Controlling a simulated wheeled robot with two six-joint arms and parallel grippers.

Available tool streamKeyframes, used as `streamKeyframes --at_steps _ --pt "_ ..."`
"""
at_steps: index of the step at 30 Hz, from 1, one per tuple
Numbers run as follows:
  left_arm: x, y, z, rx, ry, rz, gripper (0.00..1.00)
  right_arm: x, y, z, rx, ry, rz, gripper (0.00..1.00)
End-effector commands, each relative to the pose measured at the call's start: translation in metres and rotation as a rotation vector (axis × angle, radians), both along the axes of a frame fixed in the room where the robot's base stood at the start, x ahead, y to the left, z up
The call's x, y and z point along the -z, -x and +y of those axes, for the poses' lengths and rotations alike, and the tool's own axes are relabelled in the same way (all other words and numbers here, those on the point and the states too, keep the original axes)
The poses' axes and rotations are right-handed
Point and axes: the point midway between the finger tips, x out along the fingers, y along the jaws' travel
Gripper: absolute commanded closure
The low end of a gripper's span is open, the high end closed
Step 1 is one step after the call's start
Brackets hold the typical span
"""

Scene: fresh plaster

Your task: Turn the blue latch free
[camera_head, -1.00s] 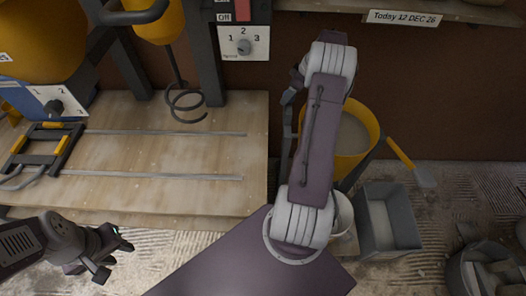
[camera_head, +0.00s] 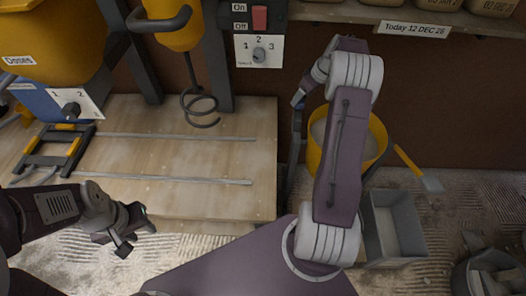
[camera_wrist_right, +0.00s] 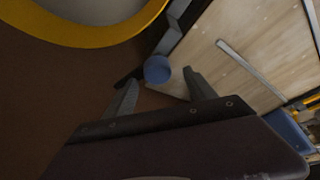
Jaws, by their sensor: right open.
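The blue latch shows in the right wrist view as a round blue knob (camera_wrist_right: 158,69) by a grey upright. In the head view a small blue patch (camera_head: 298,98) beside my right wrist looks like the same knob. My right gripper (camera_wrist_right: 160,79) is open, with the knob between its fingertips in the picture; I cannot tell whether they touch it. In the head view my right arm hides most of this gripper. My left gripper (camera_head: 138,232) is open and empty at the lower left, in front of the wooden platform (camera_head: 200,205).
A yellow bucket (camera_head: 376,150) stands behind my right arm, with a grey bin (camera_head: 395,228) to its right. The yellow mixer (camera_head: 45,50) and a spiral whisk (camera_head: 200,105) are at the upper left. A switch panel (camera_head: 258,52) is at the back. The platform's middle is clear.

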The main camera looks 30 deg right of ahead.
Motion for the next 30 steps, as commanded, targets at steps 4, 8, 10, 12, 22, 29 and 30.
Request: streamKeyframes --at_steps 4,8,10,12,22,29,30 --pt "-0.006 0.000 0.000 0.001 0.000 0.000 0.64 -0.031 0.011 -0.004 0.001 0.002 -0.003 0.35" --pt "-0.012 0.000 0.000 0.001 0.000 0.000 0.64 -0.061 0.022 -0.007 0.002 0.003 -0.004 0.35" --pt "-0.009 0.000 0.000 0.000 0.000 0.000 0.64 -0.052 0.023 0.016 0.018 -0.005 0.024 0.35" --pt "-0.009 0.000 0.000 0.000 0.000 0.000 0.64 -0.050 0.025 0.033 0.040 -0.006 0.043 0.35" --pt "-0.009 0.000 0.000 0.000 0.000 0.000 0.64 -0.039 0.049 0.110 0.132 0.000 0.115 0.35" --pt "-0.009 0.000 0.000 0.000 0.000 0.000 0.64 -0.031 0.078 0.159 0.183 0.012 0.146 0.35" --pt "-0.009 0.000 0.000 0.000 0.000 0.000 0.64 -0.030 0.083 0.167 0.191 0.015 0.148 0.35"
